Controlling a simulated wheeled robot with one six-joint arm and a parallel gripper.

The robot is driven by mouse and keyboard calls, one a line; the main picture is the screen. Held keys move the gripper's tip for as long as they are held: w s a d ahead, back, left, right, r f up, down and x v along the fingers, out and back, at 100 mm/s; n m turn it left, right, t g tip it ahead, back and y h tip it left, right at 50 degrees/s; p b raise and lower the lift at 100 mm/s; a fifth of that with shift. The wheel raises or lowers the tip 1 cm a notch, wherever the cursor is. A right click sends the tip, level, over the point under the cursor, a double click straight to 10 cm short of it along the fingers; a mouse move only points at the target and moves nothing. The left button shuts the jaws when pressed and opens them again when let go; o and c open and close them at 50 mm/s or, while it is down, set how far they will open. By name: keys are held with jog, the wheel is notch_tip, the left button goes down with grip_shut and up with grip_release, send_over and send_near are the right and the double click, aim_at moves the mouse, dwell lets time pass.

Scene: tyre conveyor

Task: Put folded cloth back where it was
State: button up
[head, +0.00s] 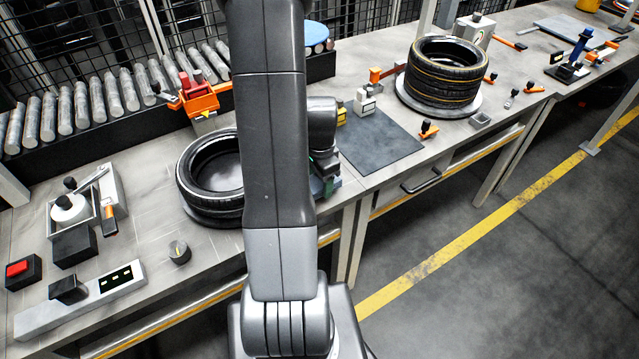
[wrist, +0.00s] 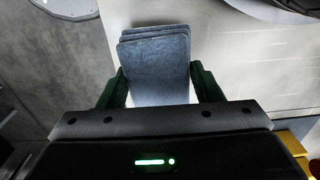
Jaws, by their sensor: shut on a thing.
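The folded cloth (wrist: 157,60) is blue-grey and layered. In the wrist view it sits between the two dark green fingers of my gripper (wrist: 157,80), which is shut on it. The cloth's far end sticks out beyond the fingertips, over a pale surface. In the head view my gripper (head: 326,168) is at the bench's front part, between the near tyre and the dark mat, partly covered by my arm. The cloth cannot be made out clearly there. I cannot tell whether the cloth touches the bench.
Another tyre stack (head: 444,78) stands farther right. A roller conveyor (head: 110,90) runs along the back left.

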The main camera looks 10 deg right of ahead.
jog(key=shift+f, duration=0.9)
jog(key=shift+f, duration=0.1)
jog(key=shift+f, duration=0.15)
jog(key=o, duration=1)
jog(key=shift+r, duration=0.2)
notch_tip(320, 180, up, 12)
jog(key=shift+r, duration=0.1)
